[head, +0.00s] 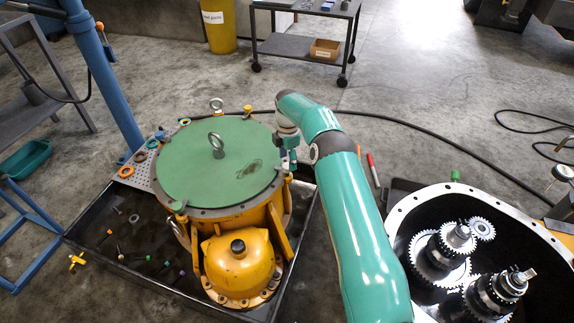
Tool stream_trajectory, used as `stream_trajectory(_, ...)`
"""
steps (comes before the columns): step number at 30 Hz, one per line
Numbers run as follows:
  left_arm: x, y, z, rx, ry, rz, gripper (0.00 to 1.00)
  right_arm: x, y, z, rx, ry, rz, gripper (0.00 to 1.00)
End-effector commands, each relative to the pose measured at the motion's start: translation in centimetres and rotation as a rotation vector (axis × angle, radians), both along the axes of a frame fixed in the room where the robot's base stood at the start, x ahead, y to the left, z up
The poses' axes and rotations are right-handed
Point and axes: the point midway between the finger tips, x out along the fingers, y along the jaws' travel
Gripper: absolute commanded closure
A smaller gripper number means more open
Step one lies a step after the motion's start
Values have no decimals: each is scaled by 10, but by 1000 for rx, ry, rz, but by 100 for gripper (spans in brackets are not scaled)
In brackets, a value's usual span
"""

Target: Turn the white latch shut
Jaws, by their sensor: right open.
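A round green cover (215,172) with a ring bolt in its middle lies on the yellow transmission housing (243,217). My right gripper (290,163) is at the cover's right edge, pointing down, and is open. It is small here and partly hidden by its own wrist, so I cannot tell whether it touches anything. I cannot make out a white latch for sure. A pale lever (178,230) hangs at the housing's front left rim; I cannot tell whether it is the latch. The rim behind my right gripper is hidden. My left gripper is not in view.
The housing stands in a dark tray (190,303) with several small loose parts. A perforated plate (140,168) holds coloured rings at the left. A large open casing (405,207) with gears stands at the right. A black cable crosses the floor behind my right arm.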

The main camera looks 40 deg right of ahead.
Motion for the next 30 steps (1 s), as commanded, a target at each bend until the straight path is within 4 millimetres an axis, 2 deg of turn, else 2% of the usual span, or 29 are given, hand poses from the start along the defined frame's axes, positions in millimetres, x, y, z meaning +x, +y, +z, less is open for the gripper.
stream_trajectory(6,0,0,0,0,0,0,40,0,0,46,-1,-3,2,40)
stream_trajectory(13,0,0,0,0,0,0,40,0,1,80,1,0,2,40)
stream_trajectory(18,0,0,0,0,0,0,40,-1,1,89,3,2,2,40)
stream_trajectory(30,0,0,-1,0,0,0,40,-1,1,90,3,2,2,40)
